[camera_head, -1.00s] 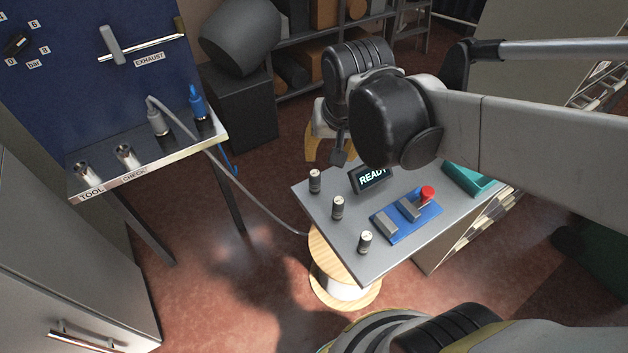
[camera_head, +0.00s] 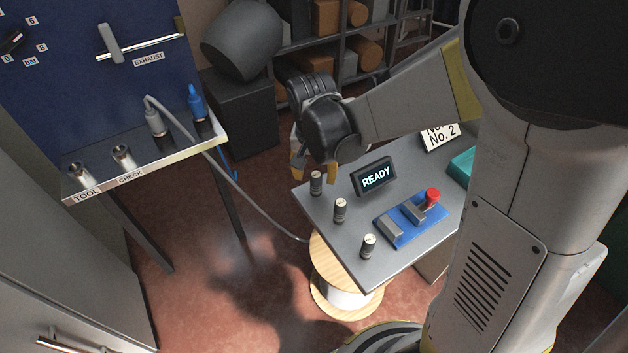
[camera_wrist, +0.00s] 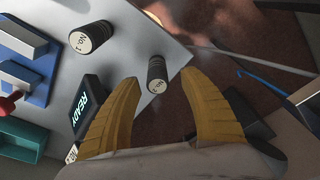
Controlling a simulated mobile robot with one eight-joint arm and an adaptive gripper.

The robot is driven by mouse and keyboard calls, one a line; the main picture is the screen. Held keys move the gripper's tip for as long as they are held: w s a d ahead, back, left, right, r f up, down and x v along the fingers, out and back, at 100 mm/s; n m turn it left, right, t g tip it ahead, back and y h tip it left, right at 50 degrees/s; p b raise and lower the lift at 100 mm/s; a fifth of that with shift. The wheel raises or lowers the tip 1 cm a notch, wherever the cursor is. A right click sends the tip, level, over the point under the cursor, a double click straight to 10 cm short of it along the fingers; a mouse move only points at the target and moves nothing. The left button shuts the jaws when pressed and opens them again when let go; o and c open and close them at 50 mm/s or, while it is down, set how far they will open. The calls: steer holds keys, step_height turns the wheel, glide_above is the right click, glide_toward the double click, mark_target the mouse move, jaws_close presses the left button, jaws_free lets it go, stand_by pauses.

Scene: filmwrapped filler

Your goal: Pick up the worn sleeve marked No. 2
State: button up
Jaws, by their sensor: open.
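Three small dark sleeves with pale labelled tops stand upright in a row on the grey table: the far sleeve (camera_head: 316,183), the middle sleeve (camera_head: 340,210) and the near sleeve (camera_head: 368,246). In the wrist view one sleeve (camera_wrist: 90,37) seems to read No. 1. The other sleeve (camera_wrist: 157,70) has a label too small to read surely. My gripper (camera_wrist: 160,80) is open and empty, its yellow fingers spread on either side of that second sleeve in the picture, apart from it. In the head view my gripper (camera_head: 308,172) is over the table's far left corner, near the far sleeve.
A READY display (camera_head: 374,177) stands close to the far sleeve. A blue fixture (camera_head: 410,222) with a red knob, a teal tray (camera_head: 462,163) and a sign reading No. 2 (camera_head: 441,136) are also on the table. A grey hose (camera_head: 225,168) runs left of the table.

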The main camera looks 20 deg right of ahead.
mark_target(317, 184)
steer(key=f, duration=0.1)
steer(key=f+b, duration=0.1)
steer(key=f, duration=0.1)
steer(key=f+b, duration=0.1)
steer(key=shift+w+d+f, duration=0.2)
steer(key=shift+d+f, duration=0.05)
steer(key=shift+f, duration=0.05)
steer(key=shift+r, duration=0.1)
jaws_close()
